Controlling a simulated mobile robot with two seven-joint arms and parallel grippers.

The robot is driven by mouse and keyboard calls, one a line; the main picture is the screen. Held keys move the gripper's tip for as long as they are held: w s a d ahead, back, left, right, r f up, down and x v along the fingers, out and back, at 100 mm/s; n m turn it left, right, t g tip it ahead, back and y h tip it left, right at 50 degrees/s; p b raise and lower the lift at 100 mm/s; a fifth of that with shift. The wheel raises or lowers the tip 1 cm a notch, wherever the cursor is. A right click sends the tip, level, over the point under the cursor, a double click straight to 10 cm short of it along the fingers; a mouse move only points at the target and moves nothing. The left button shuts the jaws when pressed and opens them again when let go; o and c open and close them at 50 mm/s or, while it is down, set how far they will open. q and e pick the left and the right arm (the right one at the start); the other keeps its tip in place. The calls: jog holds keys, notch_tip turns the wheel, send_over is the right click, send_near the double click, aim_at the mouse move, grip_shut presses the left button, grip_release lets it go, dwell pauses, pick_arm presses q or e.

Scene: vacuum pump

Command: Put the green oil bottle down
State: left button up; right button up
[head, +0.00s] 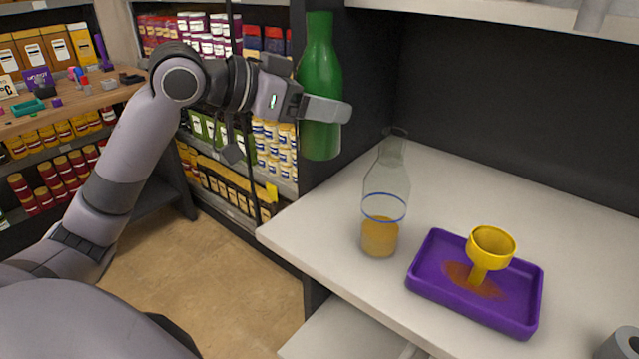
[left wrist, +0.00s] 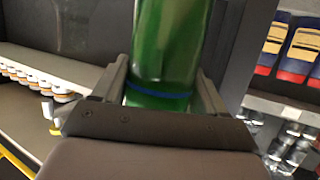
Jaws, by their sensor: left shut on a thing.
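The green oil bottle (head: 320,60) is upright in the head view, raised near the left edge of the white shelf. My left gripper (head: 325,108) is shut around its body. In the left wrist view the bottle (left wrist: 172,45) stands between the two fingers of my left gripper (left wrist: 162,95), with a blue band low on the visible part. Whether its base touches anything is not clear, but it appears above the shelf level. At the right edge of the head view a grey rounded part (head: 622,345) shows; I cannot tell whether it is my right gripper.
A clear glass bottle (head: 386,190) with amber liquid and a blue ring stands on the white shelf (head: 340,215). Right of it is a purple tray (head: 520,315) with a yellow funnel (head: 491,248) and an orange-brown spill. The shelf's left front is free.

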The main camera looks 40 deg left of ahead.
pick_arm(q)
notch_tip(320, 180, down, 13)
jog(key=shift+r+b, duration=0.15)
jog(key=shift+b, duration=0.8)
jog(key=shift+f, duration=0.2)
jog(key=o, duration=1.3)
jog(key=shift+r, duration=0.15)
jog(key=b+v, duration=0.1)
jog(key=v, duration=1.1)
